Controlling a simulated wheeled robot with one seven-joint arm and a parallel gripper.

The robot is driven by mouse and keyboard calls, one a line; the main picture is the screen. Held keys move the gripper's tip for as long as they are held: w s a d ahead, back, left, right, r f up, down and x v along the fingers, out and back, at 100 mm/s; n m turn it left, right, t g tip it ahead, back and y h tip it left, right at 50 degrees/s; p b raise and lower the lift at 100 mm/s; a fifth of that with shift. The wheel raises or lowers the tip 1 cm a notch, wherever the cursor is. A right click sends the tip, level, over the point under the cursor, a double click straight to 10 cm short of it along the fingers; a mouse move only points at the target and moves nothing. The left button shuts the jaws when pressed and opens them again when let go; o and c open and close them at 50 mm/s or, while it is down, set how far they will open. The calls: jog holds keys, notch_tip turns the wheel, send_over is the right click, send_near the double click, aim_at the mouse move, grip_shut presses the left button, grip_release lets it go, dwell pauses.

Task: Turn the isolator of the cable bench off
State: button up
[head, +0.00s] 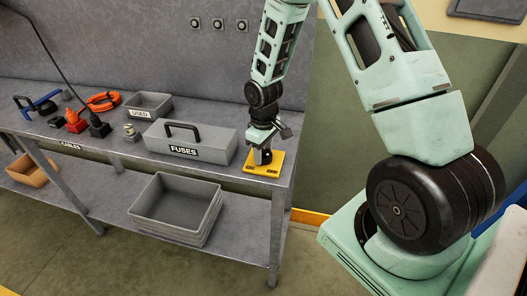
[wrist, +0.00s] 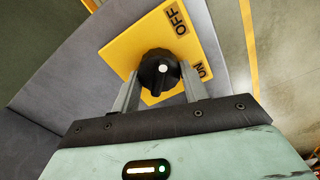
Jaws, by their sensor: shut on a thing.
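The isolator is a yellow plate (head: 274,171) on the right front corner of the bench; it also shows in the wrist view (wrist: 118,52). It carries a round black knob (wrist: 158,70) with a white mark. The plate has an OFF label (wrist: 178,17) at its upper right and an ON label (wrist: 201,71) lower down, partly behind a finger. I cannot tell clearly which label the white mark points to. My gripper (wrist: 160,82) is shut on the knob, one finger on each side.
A grey FUSES case (head: 195,137) stands just left of the isolator. A grey bin (head: 176,205) sits on the lower shelf. Open floor lies before the bench (head: 283,190).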

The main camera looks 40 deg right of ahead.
aim_at(264, 151)
jog(key=o, duration=1)
notch_tip(264, 151, up, 18)
jog(key=b, duration=0.2)
jog(key=shift+f, duration=0.25)
jog(key=s+a+r+n, duration=0.1)
jog(key=s+a, duration=0.5)
jog(key=a, duration=0.3)
jog(key=s+a+r+n, duration=0.1)
jog(key=s+a, duration=0.4)
jog(key=a, duration=0.5)
jog(key=s+a+n, duration=0.1)
jog(key=s+a, duration=0.1)
jog(key=s, duration=0.5)
jog(key=s+a+f, duration=0.1)
jog(key=s+a, duration=0.2)
jog(key=s, duration=0.3)
jog(key=shift+s+a+n+y, duration=0.15)
jog(key=shift+s+n+y, duration=0.15)
jog(key=shift+s+n, duration=0.1)
